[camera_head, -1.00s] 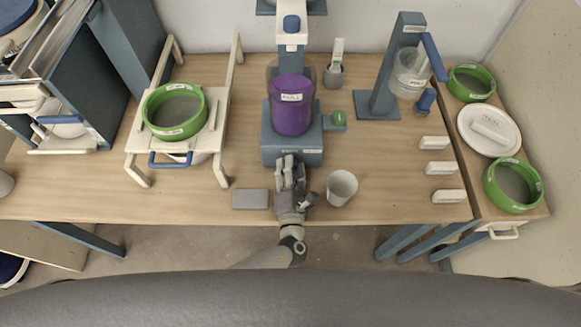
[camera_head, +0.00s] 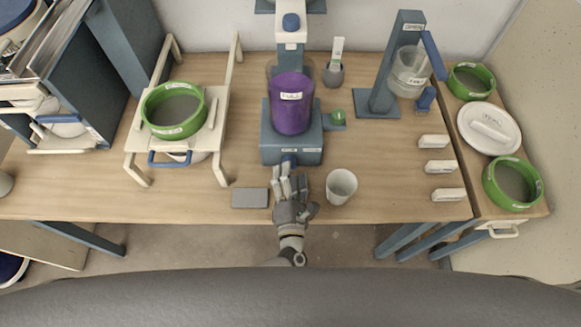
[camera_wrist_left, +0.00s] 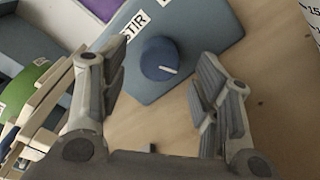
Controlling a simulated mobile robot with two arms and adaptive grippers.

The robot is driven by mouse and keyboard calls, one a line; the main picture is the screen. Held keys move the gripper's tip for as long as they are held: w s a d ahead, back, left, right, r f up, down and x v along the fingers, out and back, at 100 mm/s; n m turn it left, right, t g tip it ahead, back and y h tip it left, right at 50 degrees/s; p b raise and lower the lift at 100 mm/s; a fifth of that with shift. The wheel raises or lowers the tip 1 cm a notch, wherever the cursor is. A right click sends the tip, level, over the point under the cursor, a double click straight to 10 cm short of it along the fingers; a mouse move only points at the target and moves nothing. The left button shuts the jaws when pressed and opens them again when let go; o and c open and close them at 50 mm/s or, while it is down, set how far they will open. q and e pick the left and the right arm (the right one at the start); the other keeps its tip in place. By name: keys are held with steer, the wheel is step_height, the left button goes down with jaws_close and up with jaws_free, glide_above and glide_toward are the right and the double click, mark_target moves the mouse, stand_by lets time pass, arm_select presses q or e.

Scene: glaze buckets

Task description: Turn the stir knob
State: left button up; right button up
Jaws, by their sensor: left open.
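The stir knob (camera_wrist_left: 160,60) is a round, dark blue knob with a white pointer line, beside a "STIR" label in the left wrist view. It also shows small in the head view (camera_head: 289,159), on the front of the blue-grey mixer base (camera_head: 270,147). My left gripper (camera_head: 290,178) is open and empty, just in front of the knob. In the left wrist view, the knob shows between and beyond the spread fingers of the gripper (camera_wrist_left: 163,85), with no visible contact. My right gripper is not in view.
A purple bucket (camera_head: 291,115) stands on the mixer base. A white cup (camera_head: 341,187) is right of my gripper, and a flat grey block (camera_head: 250,198) is left of it. A green sieve (camera_head: 147,106) sits on a stand at left.

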arm_select(q)
steer(key=s, duration=0.9)
steer(key=shift+r, duration=0.2)
steer(key=shift+d, duration=0.1)
